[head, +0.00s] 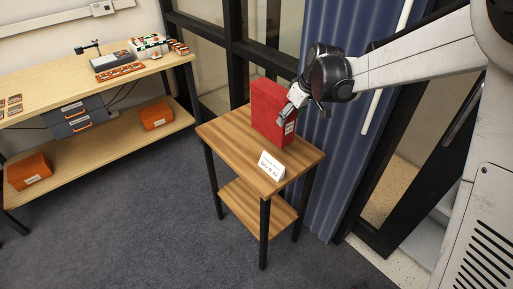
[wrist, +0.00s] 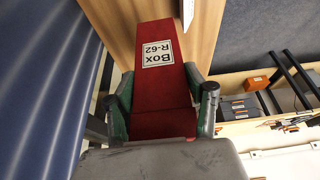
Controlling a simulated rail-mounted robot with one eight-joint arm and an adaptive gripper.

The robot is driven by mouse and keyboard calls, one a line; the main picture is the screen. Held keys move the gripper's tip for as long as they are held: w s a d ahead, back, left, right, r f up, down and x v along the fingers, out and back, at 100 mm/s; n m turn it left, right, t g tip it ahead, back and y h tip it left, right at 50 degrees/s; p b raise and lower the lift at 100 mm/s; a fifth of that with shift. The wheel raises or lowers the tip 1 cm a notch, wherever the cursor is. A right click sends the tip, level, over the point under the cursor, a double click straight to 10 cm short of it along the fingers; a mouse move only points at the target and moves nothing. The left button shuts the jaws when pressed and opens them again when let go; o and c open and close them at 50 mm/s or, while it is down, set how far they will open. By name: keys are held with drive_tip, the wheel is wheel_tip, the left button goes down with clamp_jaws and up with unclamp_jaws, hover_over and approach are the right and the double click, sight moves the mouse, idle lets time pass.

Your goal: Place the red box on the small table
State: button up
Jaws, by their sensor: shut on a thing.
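The red box (head: 268,110) stands upright at the back of the small table's wooden top (head: 222,132) in the head view. In the wrist view the red box (wrist: 155,28) shows a white label reading "Box R-62". My gripper (head: 290,112) is shut on the red box from the right side, with one finger on each side of it in the wrist view (wrist: 163,102). The box's base appears to be at the tabletop; whether it fully rests there I cannot tell. The far side of the box is hidden.
A white tent card (head: 271,165) stands at the front of the small table. A blue curtain (head: 335,130) hangs close behind it. A workbench (head: 60,85) with orange boxes on its lower shelf is at the left. Grey carpet (head: 150,210) between them is clear.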

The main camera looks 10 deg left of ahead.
sight(288, 136)
drive_tip(key=shift+f+b, duration=0.55)
drive_tip(key=shift+f, duration=4)
drive_tip(key=o, duration=1.6)
drive_tip(key=shift+c, duration=0.2)
drive_tip(key=p+v, duration=0.1)
drive_tip(key=v, duration=1.1)
drive_tip(key=s+d+r+m+t+h, duration=0.1)
drive_tip(key=s+d+r, duration=0.2)
drive_tip(key=s, duration=0.2)
drive_tip(key=s+d+r+m, duration=0.2)
drive_tip(key=s+r, duration=0.1)
drive_tip(key=s, duration=0.3)
drive_tip(key=s+d+r+m+t+h, duration=0.1)
drive_tip(key=s+d+r, duration=0.2)
drive_tip(key=s, duration=0.2)
drive_tip(key=s+d+f+m+t, duration=0.1)
drive_tip(key=s+d+m, duration=0.1)
drive_tip(key=s, duration=0.5)
drive_tip(key=s+d+f+m+t+h, duration=0.1)
drive_tip(key=s+d+f+m, duration=0.1)
drive_tip(key=s, duration=0.5)
drive_tip(key=shift+d+m, duration=0.6)
drive_tip(key=shift+d, duration=0.35)
